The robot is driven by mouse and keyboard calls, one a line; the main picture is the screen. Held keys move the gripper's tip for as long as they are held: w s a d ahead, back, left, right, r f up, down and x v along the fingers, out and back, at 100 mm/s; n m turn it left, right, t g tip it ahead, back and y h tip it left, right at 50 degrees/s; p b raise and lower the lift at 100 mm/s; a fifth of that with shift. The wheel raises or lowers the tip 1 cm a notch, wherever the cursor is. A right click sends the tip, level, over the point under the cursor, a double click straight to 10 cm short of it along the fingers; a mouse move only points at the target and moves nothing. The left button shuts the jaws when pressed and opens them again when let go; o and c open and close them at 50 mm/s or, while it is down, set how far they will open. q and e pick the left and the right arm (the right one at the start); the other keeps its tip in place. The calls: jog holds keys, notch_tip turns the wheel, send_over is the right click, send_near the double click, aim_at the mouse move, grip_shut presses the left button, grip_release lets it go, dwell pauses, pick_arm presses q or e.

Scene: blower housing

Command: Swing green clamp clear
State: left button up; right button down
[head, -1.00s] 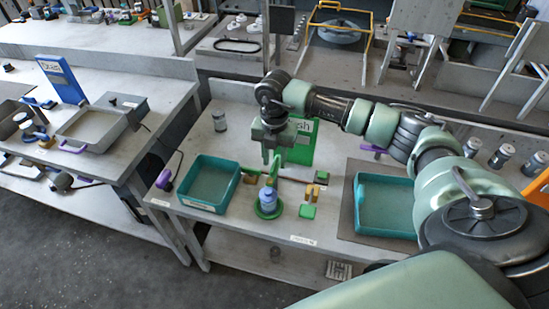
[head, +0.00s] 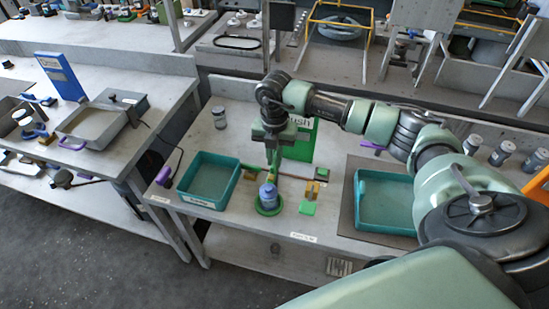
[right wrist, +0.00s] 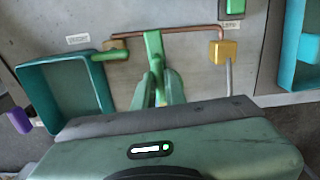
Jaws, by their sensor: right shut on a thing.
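The green clamp (right wrist: 153,48) is a slim bright green bar in the right wrist view. My right gripper (right wrist: 160,98) is shut on it, with the bar rising between the two pale green fingers. In the head view the right gripper (head: 272,160) points down just behind a blue blower housing (head: 268,194). The housing stands upright in a round green base (head: 267,208). The fingers hide part of the clamp there, and I cannot tell whether it touches the housing. My left gripper is not in view.
A teal tray (head: 236,188) stands left of the fixture and another teal tray (head: 359,205) right of it. A yellow block (right wrist: 223,52) and a copper-coloured rod (right wrist: 190,30) lie close to the clamp. A green sign (head: 304,145) stands behind. The front bench strip is clear.

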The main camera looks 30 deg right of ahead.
jog(key=n+b, duration=0.3)
jog(key=shift+f+n, duration=0.15)
jog(key=shift+n, duration=0.25)
jog(key=n+b, duration=0.3)
jog(key=n, duration=0.1)
jog(key=shift+n, duration=0.3)
jog(key=n+b, duration=0.2)
jog(key=n, duration=0.2)
jog(key=shift+n+b, duration=1.2)
jog(key=shift+n, duration=1)
jog(key=shift+r, duration=0.2)
jog(key=c, duration=1.5)
grip_release()
jog(key=shift+o, duration=0.2)
